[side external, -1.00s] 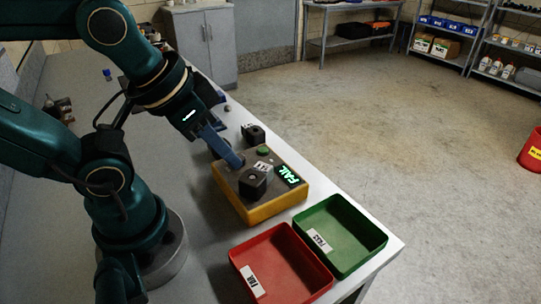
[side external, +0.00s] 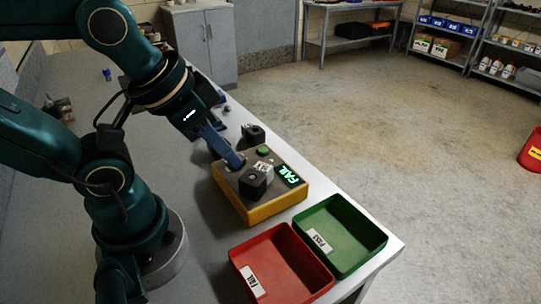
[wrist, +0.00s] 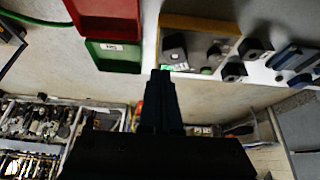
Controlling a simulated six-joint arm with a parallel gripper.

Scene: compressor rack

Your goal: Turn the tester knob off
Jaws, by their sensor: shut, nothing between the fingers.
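The tester is a yellow box with a dark grey top (side external: 224,180), near the bench's right edge. In the wrist view the shut fingers (wrist: 161,76) show beside the tester (wrist: 195,24).
A red tray (side external: 268,240) marked FAIL and a green tray (side external: 352,218) marked PASS stand in front of the tester. Another black block (side external: 254,133) stands just behind it. Small parts lie farther back. The grey bench (side external: 95,125) is mostly clear left of the tester.

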